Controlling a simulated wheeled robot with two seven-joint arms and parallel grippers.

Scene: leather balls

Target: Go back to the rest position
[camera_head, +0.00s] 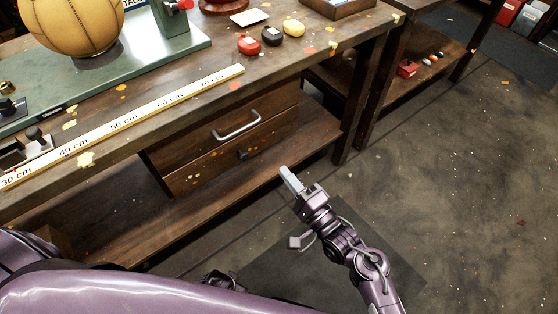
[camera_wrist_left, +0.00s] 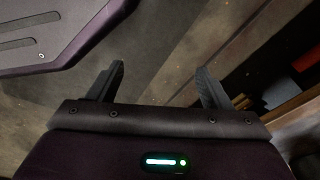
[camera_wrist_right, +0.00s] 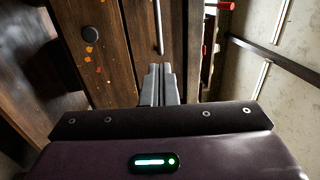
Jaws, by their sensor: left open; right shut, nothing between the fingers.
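My right gripper (camera_head: 291,181) is in front of the workbench drawers, over the lower shelf's front edge in the head view. In the right wrist view its two fingers (camera_wrist_right: 159,85) are together with nothing between them. My left gripper (camera_wrist_left: 162,85) shows in the left wrist view with its fingers wide apart and empty, above the dark floor. I cannot make out the left gripper's fingers in the head view.
A drawer (camera_head: 225,125) with a metal handle (camera_head: 237,126) is closed below. Bare floor (camera_head: 450,190) lies to the right.

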